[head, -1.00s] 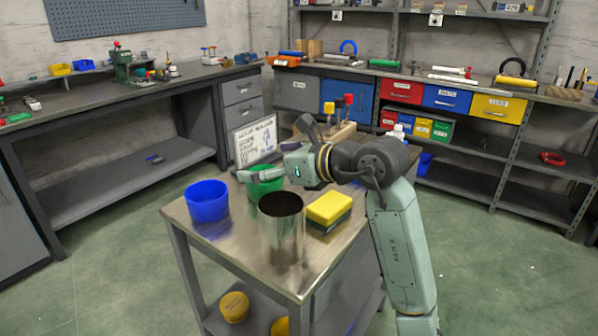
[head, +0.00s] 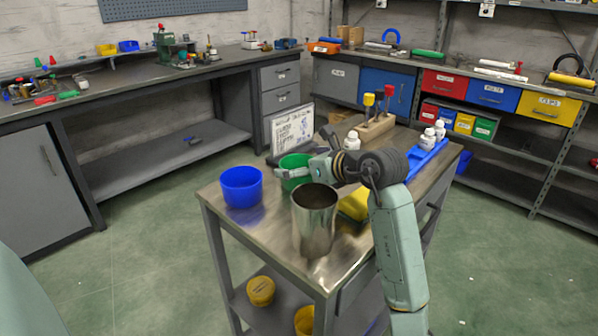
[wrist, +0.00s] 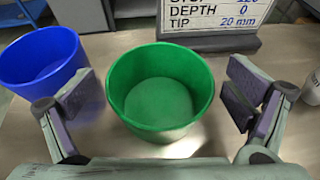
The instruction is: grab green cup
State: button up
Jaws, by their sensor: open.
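The green cup (wrist: 160,92) stands upright on the metal cart top, centred between my open fingers in the wrist view. My gripper (wrist: 158,105) is open, with a finger on each side of the cup and a gap on both sides. In the head view the green cup (head: 294,172) is partly hidden behind my gripper (head: 300,174) and the steel cup. A blue cup (head: 241,187) stands to its left; in the wrist view it is close beside my left finger.
A steel cup (head: 314,218) and a yellow sponge (head: 354,205) stand in front of the green cup. A whiteboard sign (head: 292,128) is behind it. A wooden block with tools (head: 372,127) and a blue tray (head: 428,154) sit at the cart's far end.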

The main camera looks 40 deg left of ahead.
jog(key=shift+w+a+f, duration=0.15)
jog(key=shift+a, duration=0.25)
jog(key=c, duration=1.2)
